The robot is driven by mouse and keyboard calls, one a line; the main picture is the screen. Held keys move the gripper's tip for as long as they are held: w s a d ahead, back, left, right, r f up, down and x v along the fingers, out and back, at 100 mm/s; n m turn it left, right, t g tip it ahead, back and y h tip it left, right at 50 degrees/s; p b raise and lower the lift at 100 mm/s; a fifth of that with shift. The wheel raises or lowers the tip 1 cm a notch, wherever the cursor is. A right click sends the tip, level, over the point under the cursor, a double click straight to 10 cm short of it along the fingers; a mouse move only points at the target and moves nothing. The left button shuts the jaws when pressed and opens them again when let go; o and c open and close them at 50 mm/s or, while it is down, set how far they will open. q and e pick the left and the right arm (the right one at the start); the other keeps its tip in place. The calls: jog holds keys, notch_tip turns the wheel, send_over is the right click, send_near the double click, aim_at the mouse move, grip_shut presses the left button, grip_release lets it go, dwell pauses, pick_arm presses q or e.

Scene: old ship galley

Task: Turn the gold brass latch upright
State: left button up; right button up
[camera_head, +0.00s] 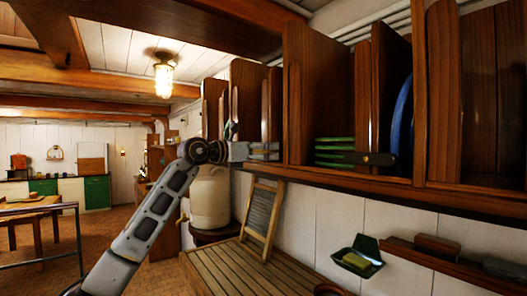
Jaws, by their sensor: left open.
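I cannot make out a gold brass latch in this view. A dark, flat bar with a small gold-coloured spot (372,158) lies in front of the green plates in the wall rack; I cannot tell what it is. My left gripper (270,151) is open, its grey fingers pointing right at the rack's lower front edge, beside a wooden upright. I cannot tell whether it touches the rack. Part of the rack behind the gripper is hidden. My right gripper is not in view.
The wooden rack (320,90) holds green plates (333,151) and a blue plate (401,115). Below are a slatted counter (222,272), a framed board (262,218), a pale crock (210,198) and a green soap dish (366,247). Open floor lies left.

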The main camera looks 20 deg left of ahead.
pick_arm(q)
jog(key=c, duration=0.8)
jog(key=shift+n, duration=0.5)
jog(key=n, duration=0.3)
jog(key=shift+a+n, duration=0.1)
jog(key=shift+n, duration=0.3)
jog(key=n, duration=0.4)
jog(key=shift+w+a+f, duration=0.1)
jog(key=n, duration=0.5)
jog(key=shift+f, duration=0.1)
jog(key=shift+f+n, duration=0.1)
jog(key=shift+n, duration=2)
